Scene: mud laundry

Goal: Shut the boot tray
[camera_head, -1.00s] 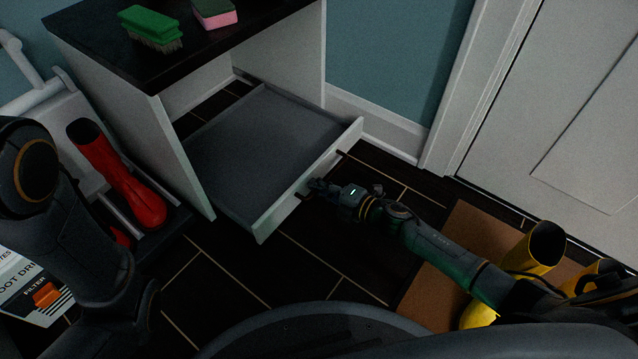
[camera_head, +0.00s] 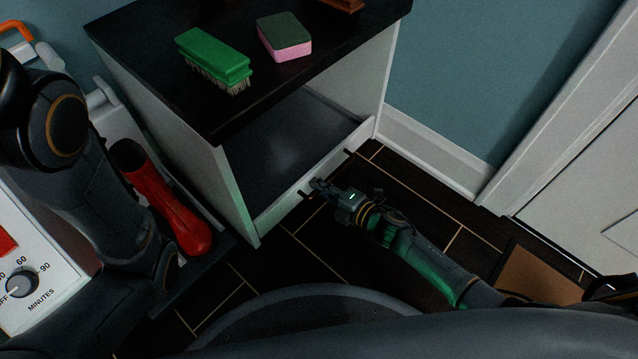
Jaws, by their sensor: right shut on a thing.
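The boot tray (camera_head: 270,150) is a grey sliding tray with a white front panel, low in a white cabinet (camera_head: 165,125) with a black top. Its front now sits close to the cabinet's front edges; a small gap cannot be ruled out. My right gripper (camera_head: 318,187) is at the front panel, shut on the tray's dark handle (camera_head: 308,192), which it partly hides. My left arm comes in from the left; its gripper is not visible.
A green brush (camera_head: 214,58) and a pink and green sponge (camera_head: 284,38) lie on the cabinet top. A brown mat (camera_head: 535,272) lies at right by the white door (camera_head: 590,180).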

